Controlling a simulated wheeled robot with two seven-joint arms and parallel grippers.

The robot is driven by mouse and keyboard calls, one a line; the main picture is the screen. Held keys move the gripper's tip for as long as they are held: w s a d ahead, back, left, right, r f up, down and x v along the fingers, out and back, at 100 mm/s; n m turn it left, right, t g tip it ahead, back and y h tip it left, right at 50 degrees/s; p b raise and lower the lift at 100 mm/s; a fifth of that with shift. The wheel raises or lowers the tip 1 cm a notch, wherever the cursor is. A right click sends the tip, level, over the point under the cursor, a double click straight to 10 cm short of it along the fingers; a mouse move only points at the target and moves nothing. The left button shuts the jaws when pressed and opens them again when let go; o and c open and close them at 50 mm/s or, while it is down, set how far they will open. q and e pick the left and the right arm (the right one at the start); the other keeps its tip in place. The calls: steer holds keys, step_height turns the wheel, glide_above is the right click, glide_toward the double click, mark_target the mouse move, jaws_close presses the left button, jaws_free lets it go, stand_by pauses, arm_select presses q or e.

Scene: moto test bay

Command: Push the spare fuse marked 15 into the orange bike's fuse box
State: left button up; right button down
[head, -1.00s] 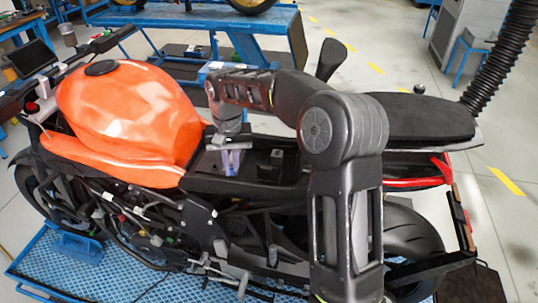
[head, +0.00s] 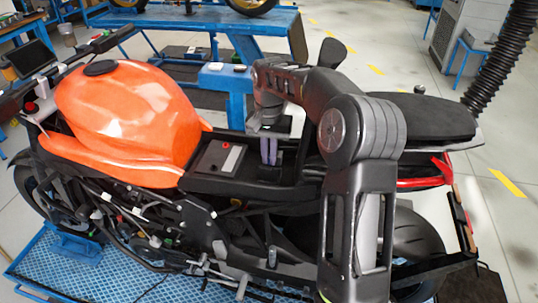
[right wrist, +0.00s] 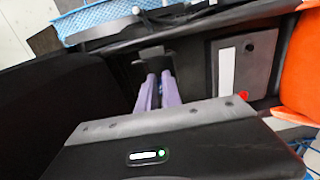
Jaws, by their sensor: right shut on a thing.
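The orange bike (head: 130,105) stands with its seat area open behind the tank. My right gripper (head: 268,160) points down into this bay, with its purple fingers close together. The right wrist view shows the same fingers (right wrist: 157,92) shut, their tips near a small black box (right wrist: 154,54) that looks like the fuse box. In the head view this box (head: 270,174) is just below the fingertips and partly covered by them. The held piece, taken as the spare fuse, is hidden between the tips, so its marking and contact with the box cannot be told. My left gripper is out of view.
A battery (head: 220,158) with a pale label and red terminal lies left of the fingers, towards the tank. The black seat (head: 425,117) is to the right. A blue bench (head: 238,82) with small white items stands behind the bike.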

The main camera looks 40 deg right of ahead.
mark_target(269, 174)
steer(key=shift+f+b, duration=2.05)
steer(key=shift+f, duration=0.7)
steer(key=shift+s+a, duration=0.1)
steer(key=shift+a, duration=0.05)
steer(key=shift+f, duration=0.65)
stand_by(0.6)
steer(key=c, duration=1.5)
jaws_free()
steer(key=shift+o, duration=0.2)
step_height(269, 174, up, 8)
